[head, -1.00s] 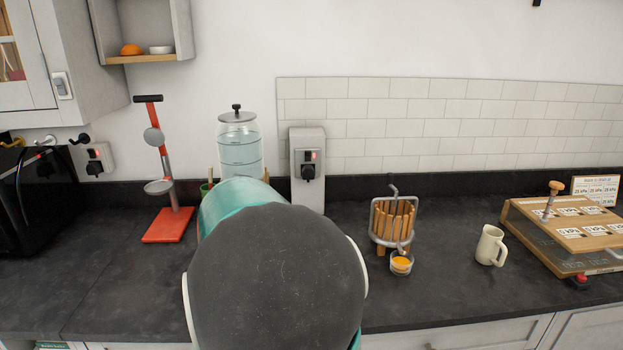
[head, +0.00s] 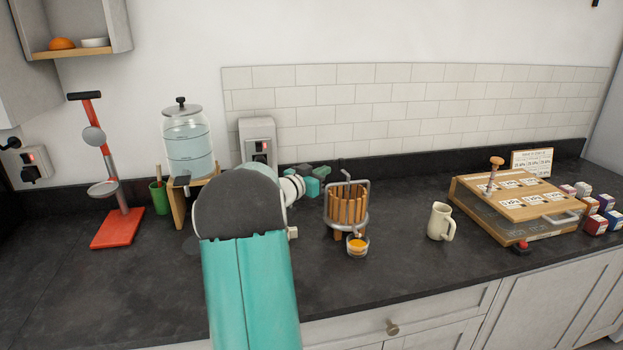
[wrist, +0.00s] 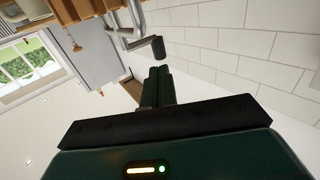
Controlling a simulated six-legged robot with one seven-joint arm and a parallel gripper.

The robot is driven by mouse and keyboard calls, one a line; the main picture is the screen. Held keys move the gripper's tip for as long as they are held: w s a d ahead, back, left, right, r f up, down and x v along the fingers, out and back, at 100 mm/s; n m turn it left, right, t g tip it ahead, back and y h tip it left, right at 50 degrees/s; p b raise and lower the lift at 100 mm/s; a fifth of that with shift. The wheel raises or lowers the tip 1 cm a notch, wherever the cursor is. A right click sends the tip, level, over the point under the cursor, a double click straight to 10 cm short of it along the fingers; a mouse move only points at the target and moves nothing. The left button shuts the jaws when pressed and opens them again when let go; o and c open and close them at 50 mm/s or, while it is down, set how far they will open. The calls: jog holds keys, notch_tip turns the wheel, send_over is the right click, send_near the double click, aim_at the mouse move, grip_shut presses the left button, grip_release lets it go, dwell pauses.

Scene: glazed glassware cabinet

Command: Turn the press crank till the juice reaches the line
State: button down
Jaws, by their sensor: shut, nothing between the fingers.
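The wooden-slatted press (head: 347,208) stands on the counter in a grey metal frame, with its bent metal crank (head: 347,175) on top. A small glass (head: 358,245) with orange juice stands at its front foot; no line can be made out on it. My gripper (head: 323,172) is just left of the crank at about its height, apart from it. In the wrist view, my shut, empty fingers (wrist: 157,72) point toward the crank's dark grip (wrist: 158,46), with a small gap. The press slats (wrist: 88,36) show at the upper left there.
A cream mug (head: 440,221) and a wooden slanted box (head: 515,205) stand to the right. A glass dispenser (head: 188,145), green cup (head: 159,197) and red-based stand (head: 117,228) are to the left. A wall socket box (head: 257,135) is behind my arm. The front counter is clear.

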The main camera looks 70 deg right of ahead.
aim_at(339, 163)
jog(key=x, duration=0.5)
jog(key=shift+s, duration=0.1)
jog(key=shift+w+d+g, duration=0.1)
jog(key=shift+w+g, duration=0.15)
jog(key=shift+g, duration=0.05)
